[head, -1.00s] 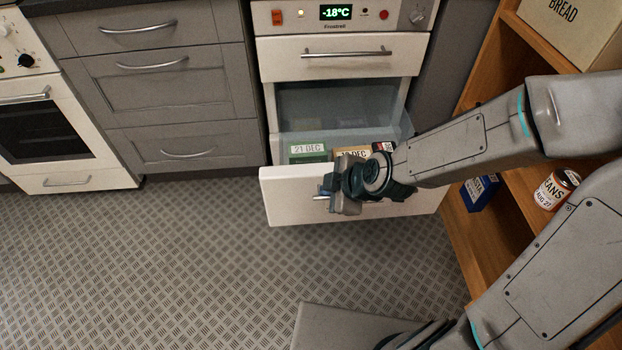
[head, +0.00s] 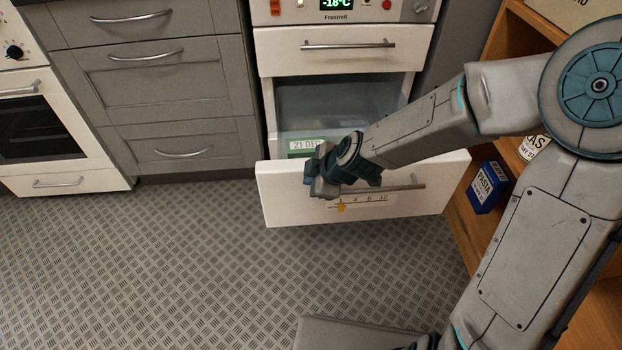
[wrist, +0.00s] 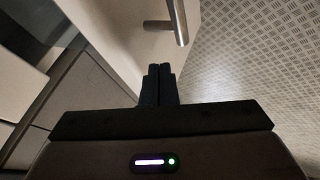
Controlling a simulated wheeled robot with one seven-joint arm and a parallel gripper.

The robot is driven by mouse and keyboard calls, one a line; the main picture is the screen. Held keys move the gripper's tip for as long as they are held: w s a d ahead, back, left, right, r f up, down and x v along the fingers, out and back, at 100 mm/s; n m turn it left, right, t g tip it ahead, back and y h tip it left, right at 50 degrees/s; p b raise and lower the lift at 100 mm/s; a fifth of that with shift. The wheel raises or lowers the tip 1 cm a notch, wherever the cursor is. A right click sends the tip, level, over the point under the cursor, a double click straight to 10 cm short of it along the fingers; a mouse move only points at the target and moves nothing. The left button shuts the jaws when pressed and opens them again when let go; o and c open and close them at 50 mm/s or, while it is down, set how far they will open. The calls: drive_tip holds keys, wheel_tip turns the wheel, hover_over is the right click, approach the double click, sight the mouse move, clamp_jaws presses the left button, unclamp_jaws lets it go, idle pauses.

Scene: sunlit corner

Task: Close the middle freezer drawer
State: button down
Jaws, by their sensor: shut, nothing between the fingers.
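The middle freezer drawer is pulled out, its white front (head: 290,203) standing clear of the freezer body. A box marked 21 DEC (head: 304,145) shows inside. My gripper (head: 320,186) is in front of the drawer's left half, over the handle's left end, which it hides. In the wrist view, the shut, empty fingers (wrist: 158,84) lie beside the drawer front (wrist: 122,40), just short of the handle's end (wrist: 178,22). I cannot tell whether they touch the front.
The closed upper freezer drawer (head: 340,58) is above. Grey cabinet drawers (head: 170,90) and a white oven (head: 65,178) stand left. A wooden shelf with a blue pasta box (head: 487,188) stands close at right. The patterned floor (head: 150,270) in front is clear.

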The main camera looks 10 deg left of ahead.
drive_tip(key=shift+w+a, duration=0.15)
drive_tip(key=shift+w, duration=0.25)
